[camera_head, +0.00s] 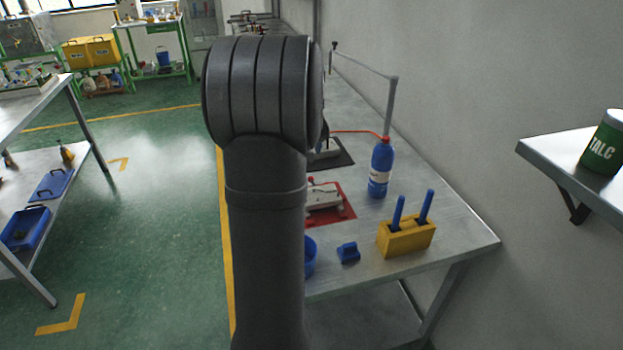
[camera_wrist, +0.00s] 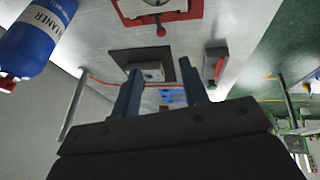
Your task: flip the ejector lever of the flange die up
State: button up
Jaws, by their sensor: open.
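A pale metal die (camera_head: 322,196) sits on a red mat (camera_head: 341,213) on the bench, partly hidden by my arm in the head view. A small red knob, seemingly of its lever, shows on it; I cannot tell whether this is the flange die or how its lever stands. In the wrist view the die (camera_wrist: 140,7) is at the top edge, cut off, with the red knob (camera_wrist: 161,31) pointing toward my gripper. My gripper (camera_wrist: 159,67) is open, its two blue-grey fingers apart and apparently empty. In the head view my arm hides it.
A grey block (camera_wrist: 151,72) on a black mat (camera_wrist: 121,57) shows beyond the fingers. A blue cleaner bottle (camera_head: 380,170), a yellow holder (camera_head: 407,239) with blue-handled tools, a blue item (camera_head: 348,252) and a blue bowl (camera_head: 310,257) stand on the bench. The wall is close on the right.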

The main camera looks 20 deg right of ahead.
jog(key=x, duration=1.7)
